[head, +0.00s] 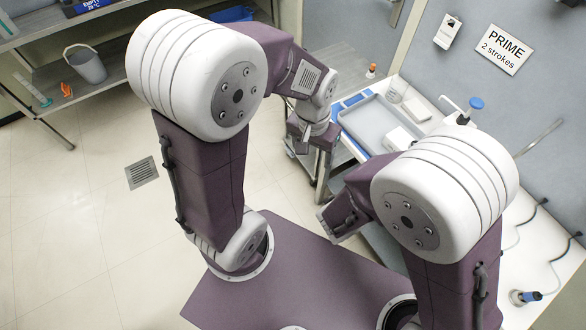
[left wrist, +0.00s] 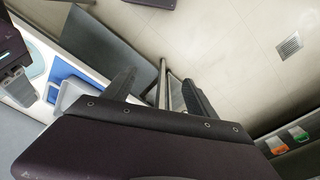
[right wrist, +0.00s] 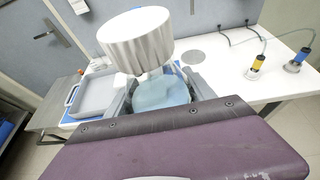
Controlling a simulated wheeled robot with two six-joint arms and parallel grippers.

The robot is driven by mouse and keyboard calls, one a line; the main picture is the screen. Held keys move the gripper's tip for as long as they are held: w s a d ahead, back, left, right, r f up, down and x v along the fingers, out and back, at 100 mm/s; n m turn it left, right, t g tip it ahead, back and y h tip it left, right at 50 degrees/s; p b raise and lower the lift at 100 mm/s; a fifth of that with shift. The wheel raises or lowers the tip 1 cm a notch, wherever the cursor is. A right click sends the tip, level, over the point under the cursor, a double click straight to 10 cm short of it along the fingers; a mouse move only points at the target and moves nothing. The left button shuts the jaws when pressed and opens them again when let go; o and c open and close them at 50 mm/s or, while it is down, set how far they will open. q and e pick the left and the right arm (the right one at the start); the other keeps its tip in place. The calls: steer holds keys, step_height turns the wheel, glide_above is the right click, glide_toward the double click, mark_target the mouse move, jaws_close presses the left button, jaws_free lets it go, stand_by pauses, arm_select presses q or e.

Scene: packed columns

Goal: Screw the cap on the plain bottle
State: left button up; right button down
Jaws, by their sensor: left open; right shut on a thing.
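In the right wrist view, my right gripper (right wrist: 160,98) is shut on a pale blue, translucent round body, seemingly the bottle (right wrist: 160,92). A white ribbed cap (right wrist: 137,42) looms above it, tilted in the picture and close to the camera. I cannot tell whether the cap is threaded on or only resting there. In the head view the right gripper is hidden behind my right arm. My left gripper (head: 308,142) hangs over the floor beside the bench's left end. In the left wrist view it is open (left wrist: 160,88), with nothing between its fingers.
Corded tools (right wrist: 256,66) stand at the bench's right. A shelf with a grey bucket (head: 86,64) is at the left. The floor between is clear.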

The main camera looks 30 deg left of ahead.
arm_select(q)
steer(key=s+a+f+n, duration=0.1)
steer(key=s+a+f, duration=0.2)
steer(key=s, duration=0.2)
steer(key=shift+f, duration=0.25)
